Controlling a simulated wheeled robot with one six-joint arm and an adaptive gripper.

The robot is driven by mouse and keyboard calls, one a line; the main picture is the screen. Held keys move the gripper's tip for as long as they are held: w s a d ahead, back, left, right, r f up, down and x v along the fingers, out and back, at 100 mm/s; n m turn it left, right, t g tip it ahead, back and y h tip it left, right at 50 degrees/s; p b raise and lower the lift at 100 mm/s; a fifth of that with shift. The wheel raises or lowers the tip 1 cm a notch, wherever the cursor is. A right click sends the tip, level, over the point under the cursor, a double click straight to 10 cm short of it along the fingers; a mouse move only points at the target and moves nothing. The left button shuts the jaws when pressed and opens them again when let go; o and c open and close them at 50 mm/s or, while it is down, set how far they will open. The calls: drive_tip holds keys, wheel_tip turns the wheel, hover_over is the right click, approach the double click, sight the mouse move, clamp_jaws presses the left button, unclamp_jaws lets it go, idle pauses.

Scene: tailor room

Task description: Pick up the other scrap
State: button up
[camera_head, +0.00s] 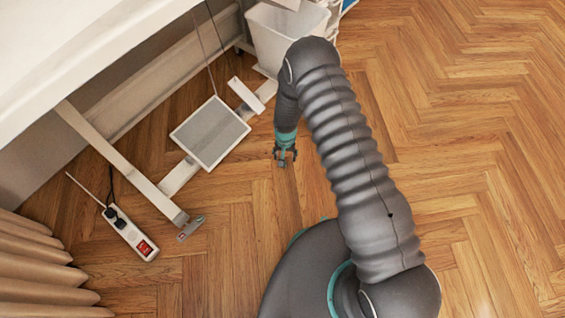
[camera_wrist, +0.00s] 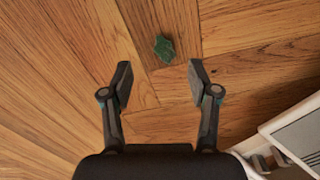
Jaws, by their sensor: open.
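A small dark green scrap (camera_wrist: 165,48) with a ragged outline lies flat on the wood floor in the wrist view. It lies a little beyond the fingertips, about midway between their lines. My gripper (camera_wrist: 160,76) is open and empty above the floor, with a finger on each side. In the head view my gripper (camera_head: 285,158) points down beside the table's base. I cannot pick out the scrap there for certain; the gripper may cover it.
A framed grey pedal (camera_head: 211,132) and white table leg (camera_head: 122,163) stand left of my gripper. A white bin (camera_head: 268,38) stands behind. Floor at right is clear.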

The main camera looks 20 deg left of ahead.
drive_tip(key=f, duration=0.4)
drive_tip(key=shift+s+a, duration=0.25)
drive_tip(key=shift+f, duration=0.6)
drive_tip(key=shift+c, duration=0.2)
drive_tip(key=c, duration=0.7)
